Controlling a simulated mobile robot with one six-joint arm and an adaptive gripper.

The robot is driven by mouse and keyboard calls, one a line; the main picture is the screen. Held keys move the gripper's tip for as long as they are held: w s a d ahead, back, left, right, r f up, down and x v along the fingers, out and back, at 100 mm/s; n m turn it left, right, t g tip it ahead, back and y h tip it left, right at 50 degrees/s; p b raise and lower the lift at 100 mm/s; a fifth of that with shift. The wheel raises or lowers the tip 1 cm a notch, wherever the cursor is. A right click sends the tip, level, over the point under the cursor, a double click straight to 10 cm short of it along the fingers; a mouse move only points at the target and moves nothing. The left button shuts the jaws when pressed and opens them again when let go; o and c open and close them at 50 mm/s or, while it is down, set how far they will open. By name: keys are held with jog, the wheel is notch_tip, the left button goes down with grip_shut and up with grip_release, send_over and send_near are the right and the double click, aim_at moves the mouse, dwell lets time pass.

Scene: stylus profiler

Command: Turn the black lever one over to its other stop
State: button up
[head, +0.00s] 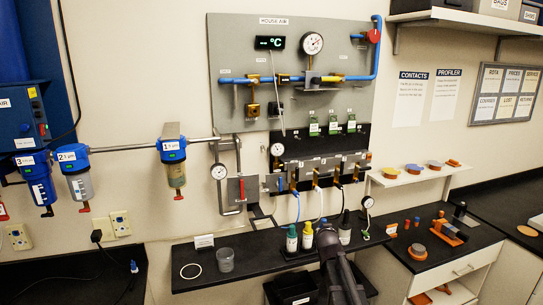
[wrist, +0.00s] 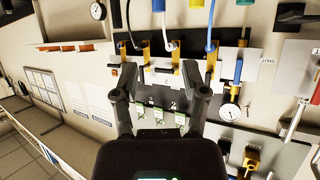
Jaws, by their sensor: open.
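No contact with a lever is visible.
Blue, white and black hoses hang from the valves. Several bottles, one green-capped (head: 292,238), stand on the dark bench (head: 250,262) close to my gripper. A round gauge (head: 277,149) is left of the manifold, and a small shelf (head: 415,174) is right of it.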

jog(key=s+a+f+g+b, duration=0.1)
jog(key=s+f+g, duration=0.3)
jog(key=s, duration=0.6)
jog(key=s+f+n+g+y+b, duration=0.1)
jog(key=s+f+g+b, duration=0.2)
jog(key=s+f, duration=0.4)
jog(key=s+a+f+g+y+b, duration=0.1)
jog(key=s+f+g, duration=0.4)
jog(key=s, duration=0.9)
jog(key=shift+s+a+f+n+g+b, duration=0.3)
jog(key=shift+f+n+g+b, duration=0.1)
jog(key=shift+f+b, duration=0.4)
